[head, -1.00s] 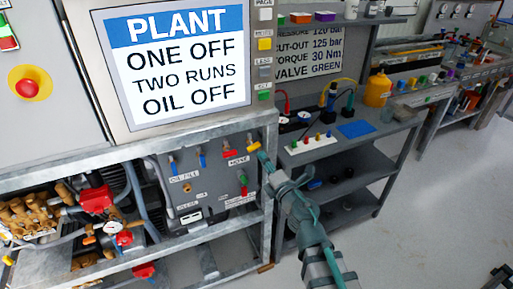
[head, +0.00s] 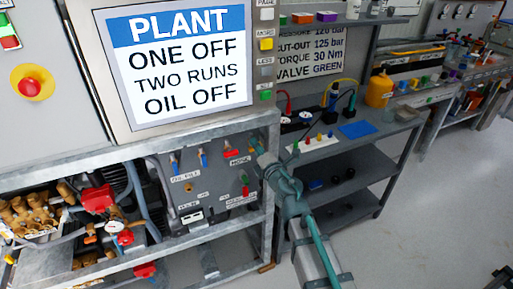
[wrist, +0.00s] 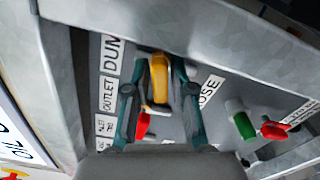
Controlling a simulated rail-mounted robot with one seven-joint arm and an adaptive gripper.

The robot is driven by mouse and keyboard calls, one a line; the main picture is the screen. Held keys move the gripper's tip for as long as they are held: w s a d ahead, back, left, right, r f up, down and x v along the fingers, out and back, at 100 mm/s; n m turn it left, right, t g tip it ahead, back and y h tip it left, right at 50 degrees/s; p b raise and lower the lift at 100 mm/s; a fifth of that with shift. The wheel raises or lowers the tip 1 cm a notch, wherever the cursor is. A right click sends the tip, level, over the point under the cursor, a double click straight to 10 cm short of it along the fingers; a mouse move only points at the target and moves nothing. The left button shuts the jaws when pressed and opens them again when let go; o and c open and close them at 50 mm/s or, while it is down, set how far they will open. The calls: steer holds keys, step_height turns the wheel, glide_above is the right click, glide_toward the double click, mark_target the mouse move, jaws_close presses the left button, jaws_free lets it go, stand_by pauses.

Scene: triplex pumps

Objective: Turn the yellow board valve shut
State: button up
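The yellow board valve handle (wrist: 159,80) shows in the wrist view, on the grey valve board near the DUMP label. My gripper (wrist: 160,75) has one finger on each side of it. The fingers look spread, with a narrow gap beside the handle, and contact is not clear. In the head view my gripper (head: 259,148) reaches the right edge of the board (head: 215,172) and hides the yellow handle.
A red handle (wrist: 143,125) sits close by the left finger. A green handle (wrist: 241,122) and another red handle (wrist: 274,130) are to the right. The steel frame post (head: 271,190) stands close beside my gripper. Pipework and red valves fill the lower left.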

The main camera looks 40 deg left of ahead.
jaws_close()
steer(key=shift+r+m+p, duration=0.2)
steer(key=shift+m+p, duration=0.7)
steer(key=shift+p, duration=0.25)
steer(key=shift+f+m+p, duration=0.25)
steer(key=shift+m+p, duration=0.55)
steer(key=shift+m, duration=0.4)
steer(key=shift+o, duration=2.4)
jaws_free()
